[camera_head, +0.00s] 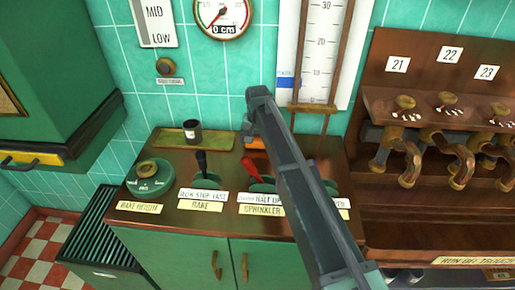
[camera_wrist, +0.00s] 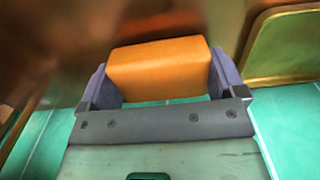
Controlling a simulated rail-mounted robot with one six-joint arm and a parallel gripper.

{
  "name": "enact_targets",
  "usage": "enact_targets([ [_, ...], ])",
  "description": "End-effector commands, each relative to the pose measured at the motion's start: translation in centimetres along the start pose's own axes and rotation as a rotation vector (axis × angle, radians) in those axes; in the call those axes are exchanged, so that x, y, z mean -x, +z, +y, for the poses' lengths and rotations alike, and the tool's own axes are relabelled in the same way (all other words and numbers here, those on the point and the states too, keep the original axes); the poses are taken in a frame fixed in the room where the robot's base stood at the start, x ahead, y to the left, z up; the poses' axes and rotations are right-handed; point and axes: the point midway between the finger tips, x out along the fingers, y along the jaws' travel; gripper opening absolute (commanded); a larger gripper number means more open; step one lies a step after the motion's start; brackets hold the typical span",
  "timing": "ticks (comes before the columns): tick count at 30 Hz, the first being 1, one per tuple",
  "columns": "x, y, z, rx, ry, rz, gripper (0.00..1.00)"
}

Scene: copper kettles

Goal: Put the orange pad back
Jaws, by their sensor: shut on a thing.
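The orange pad (camera_wrist: 158,66) is a smooth rounded block. It sits between the two purple-grey fingers of my gripper (camera_wrist: 160,82) in the wrist view, and the fingers are shut on its two ends. In the head view only a small orange strip of the pad (camera_head: 256,143) shows beside my arm, over the back of the brown countertop (camera_head: 165,160). My arm hides most of my gripper and the pad there. I cannot tell whether the pad touches the countertop.
A brass tray (camera_head: 222,144) with a dark cup (camera_head: 192,131) lies left of my gripper. A red lever (camera_head: 254,167) and a black lever (camera_head: 202,162) stand in front. A tall scale (camera_head: 318,50) is on the tiled wall behind. Copper taps (camera_head: 400,150) are at right.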

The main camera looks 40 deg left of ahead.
Motion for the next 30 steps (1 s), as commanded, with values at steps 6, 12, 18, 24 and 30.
enact_targets([
  [6,-0.4,0.0,0.0,0.000,0.000,0.000,0.63],
  [12,-0.8,0.0,0.0,0.000,0.000,0.000,0.96],
  [18,-0.7,0.0,0.0,0.000,0.000,0.000,1.00],
  [24,0.8,0.0,0.0,0.000,0.000,0.000,1.00],
  [30,5.5,0.0,0.0,0.000,0.000,0.000,1.00],
])
